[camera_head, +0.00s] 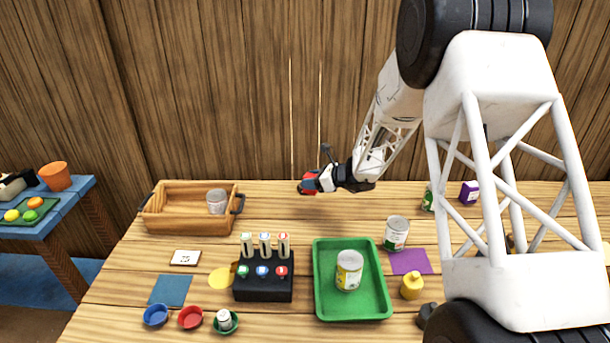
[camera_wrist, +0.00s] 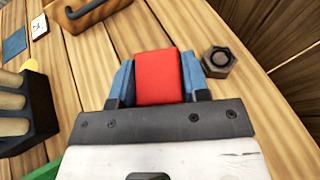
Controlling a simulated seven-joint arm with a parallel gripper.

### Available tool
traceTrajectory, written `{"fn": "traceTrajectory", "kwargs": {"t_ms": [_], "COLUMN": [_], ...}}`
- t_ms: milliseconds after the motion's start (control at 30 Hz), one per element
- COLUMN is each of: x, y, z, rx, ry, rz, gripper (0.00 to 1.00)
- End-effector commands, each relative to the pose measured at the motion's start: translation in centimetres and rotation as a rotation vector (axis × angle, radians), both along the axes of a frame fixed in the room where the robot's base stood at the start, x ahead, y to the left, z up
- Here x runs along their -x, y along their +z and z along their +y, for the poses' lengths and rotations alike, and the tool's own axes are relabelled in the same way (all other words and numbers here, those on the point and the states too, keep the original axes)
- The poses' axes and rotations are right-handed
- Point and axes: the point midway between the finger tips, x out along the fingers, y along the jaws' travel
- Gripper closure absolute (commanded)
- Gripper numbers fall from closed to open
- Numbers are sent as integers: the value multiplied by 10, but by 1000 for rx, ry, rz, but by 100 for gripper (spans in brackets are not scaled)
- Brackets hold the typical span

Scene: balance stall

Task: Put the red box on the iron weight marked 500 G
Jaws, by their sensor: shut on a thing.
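My gripper (camera_wrist: 158,80) is shut on the red box (camera_wrist: 158,76), which sits between its blue fingers. In the head view, my gripper (camera_head: 310,183) is near the back of the wooden table, with a little of the red box (camera_head: 309,177) showing. A dark hexagonal iron weight (camera_wrist: 219,61) with a round recess stands on the table just right of the fingers in the wrist view, apart from the red box. Its marking cannot be read. In the head view, other dark shapes by my arm are partly hidden.
A wooden crate (camera_head: 160,225) holding a can stands left. A black rack (camera_head: 263,291) with several tubes and a green tray (camera_head: 352,312) with a yellow can are in front. A can (camera_head: 396,233) and a purple mat (camera_head: 425,261) lie right. The wooden wall is close behind.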

Motion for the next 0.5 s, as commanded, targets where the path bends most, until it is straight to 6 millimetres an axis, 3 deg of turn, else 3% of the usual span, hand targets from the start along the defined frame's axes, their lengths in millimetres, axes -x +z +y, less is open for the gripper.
{"fn": "traceTrajectory", "kwargs": {"t_ms": [500], "x": [-69], "y": [-7], "z": [14], "rx": [1], "ry": [1], "rz": [1], "gripper": [82]}}
